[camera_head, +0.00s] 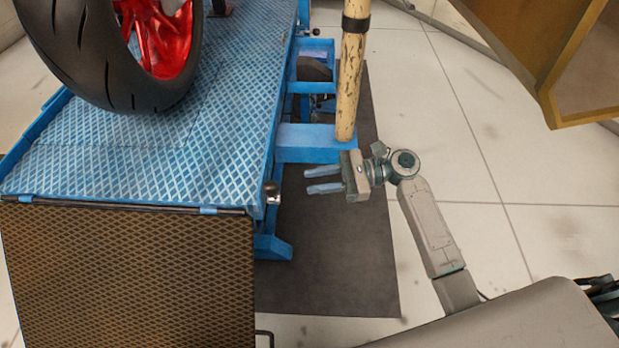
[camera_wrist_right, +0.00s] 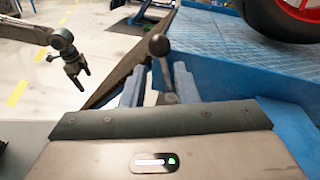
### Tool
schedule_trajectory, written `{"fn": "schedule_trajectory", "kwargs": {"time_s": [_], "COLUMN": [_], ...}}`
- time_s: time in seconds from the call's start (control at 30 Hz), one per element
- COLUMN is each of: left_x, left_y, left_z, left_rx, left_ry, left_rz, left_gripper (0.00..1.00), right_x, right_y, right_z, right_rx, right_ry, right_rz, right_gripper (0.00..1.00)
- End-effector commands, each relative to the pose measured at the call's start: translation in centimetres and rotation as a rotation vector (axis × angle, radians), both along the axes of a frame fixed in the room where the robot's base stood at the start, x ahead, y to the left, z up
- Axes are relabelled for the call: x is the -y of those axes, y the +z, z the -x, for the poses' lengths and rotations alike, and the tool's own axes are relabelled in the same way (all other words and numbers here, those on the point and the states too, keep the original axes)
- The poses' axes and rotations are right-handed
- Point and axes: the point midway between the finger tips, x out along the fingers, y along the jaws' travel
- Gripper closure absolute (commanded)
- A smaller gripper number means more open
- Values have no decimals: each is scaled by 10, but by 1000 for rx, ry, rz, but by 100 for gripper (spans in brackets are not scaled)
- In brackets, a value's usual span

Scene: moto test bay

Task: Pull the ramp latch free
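The ramp latch (camera_head: 272,189) is a small dark knob with a light metal base at the blue lift's near right corner, where the ramp (camera_head: 130,270) joins. My right gripper (camera_head: 307,181) is open and empty, right of the latch, its fingers pointing at it across a small gap. In the right wrist view the latch (camera_wrist_right: 159,46) stands upright as a ball-topped lever, framed between the two fingers (camera_wrist_right: 157,82); they do not appear to touch it. My left gripper (camera_wrist_right: 77,78) shows only in the right wrist view, at upper left, fingers apart and empty.
The blue lift platform (camera_head: 215,120) carries a motorcycle wheel (camera_head: 125,55). A worn pole (camera_head: 351,80) stands on a blue side bracket (camera_head: 308,143) just behind my right gripper. A dark mat (camera_head: 335,260) lies below. A yellow-brown structure (camera_head: 555,65) is at upper right.

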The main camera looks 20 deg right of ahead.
Motion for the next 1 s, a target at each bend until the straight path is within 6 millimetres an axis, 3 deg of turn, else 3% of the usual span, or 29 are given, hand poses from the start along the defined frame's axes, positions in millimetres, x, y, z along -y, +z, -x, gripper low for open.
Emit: {"fn": "schedule_trajectory", "kwargs": {"time_s": [0.03,0.13,0.27,0.6,0.8,1.0], "left_x": [0,0,3,4,5,5], "left_y": [-1,1,20,46,54,53], "left_z": [-1,-3,-9,-11,-11,-10], "left_rx": [0,2,25,39,44,41], "left_ry": [0,0,-2,-8,-9,-9], "left_rz": [0,0,1,-2,-3,-3], "left_gripper": [12,12,12,12,12,12], "right_x": [2,7,16,40,47,40], "right_y": [-1,-1,-1,2,4,6], "right_z": [-2,-6,-15,-37,-43,-47], "right_rx": [43,197,488,1237,1473,1521], "right_ry": [-1,-2,-10,-34,-42,-44], "right_rz": [5,21,58,191,245,255], "right_gripper": [83,100,100,100,100,100]}}
